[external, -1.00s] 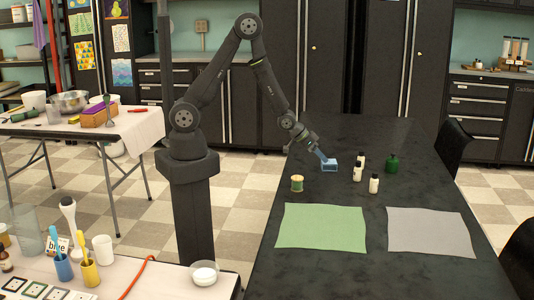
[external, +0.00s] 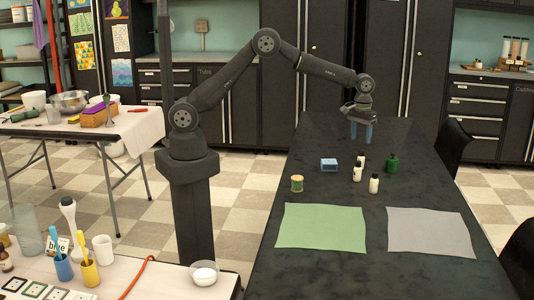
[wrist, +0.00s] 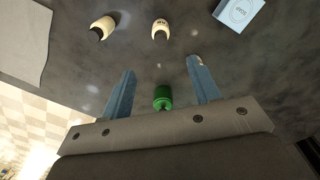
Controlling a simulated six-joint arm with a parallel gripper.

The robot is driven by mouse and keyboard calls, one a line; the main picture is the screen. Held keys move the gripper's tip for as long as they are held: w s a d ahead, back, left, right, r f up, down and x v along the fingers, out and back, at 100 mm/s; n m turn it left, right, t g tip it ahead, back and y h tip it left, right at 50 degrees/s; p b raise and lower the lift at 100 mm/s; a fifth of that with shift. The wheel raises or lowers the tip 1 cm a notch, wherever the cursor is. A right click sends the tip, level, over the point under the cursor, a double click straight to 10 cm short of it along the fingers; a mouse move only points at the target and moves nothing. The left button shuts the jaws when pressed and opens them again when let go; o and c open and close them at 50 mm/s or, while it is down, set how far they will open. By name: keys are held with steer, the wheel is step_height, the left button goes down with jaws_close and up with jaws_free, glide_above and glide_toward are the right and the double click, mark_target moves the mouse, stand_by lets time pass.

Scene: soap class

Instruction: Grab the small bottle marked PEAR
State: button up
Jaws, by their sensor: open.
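Three small cream bottles with dark caps stand on the dark table: a rear one (external: 361,160), a middle one (external: 357,174) and a front one (external: 374,185). Their labels are too small to read in the external view, so I cannot tell which is PEAR. My gripper (external: 360,138) is open and empty, with its blue fingers pointing down above the table behind the bottles. In the wrist view, two cream bottles (wrist: 104,27) (wrist: 160,29) show beyond the fingertips (wrist: 161,66); their lettering is not legible.
A blue box (external: 329,165) and a green spool (external: 297,184) are to the left. Green (external: 320,228) and grey (external: 430,231) cloths lie in front.

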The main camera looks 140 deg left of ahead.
mark_target(358, 173)
step_height(358, 173, down, 17)
steer(key=shift+r, duration=0.1)
steer(key=c, duration=1.1)
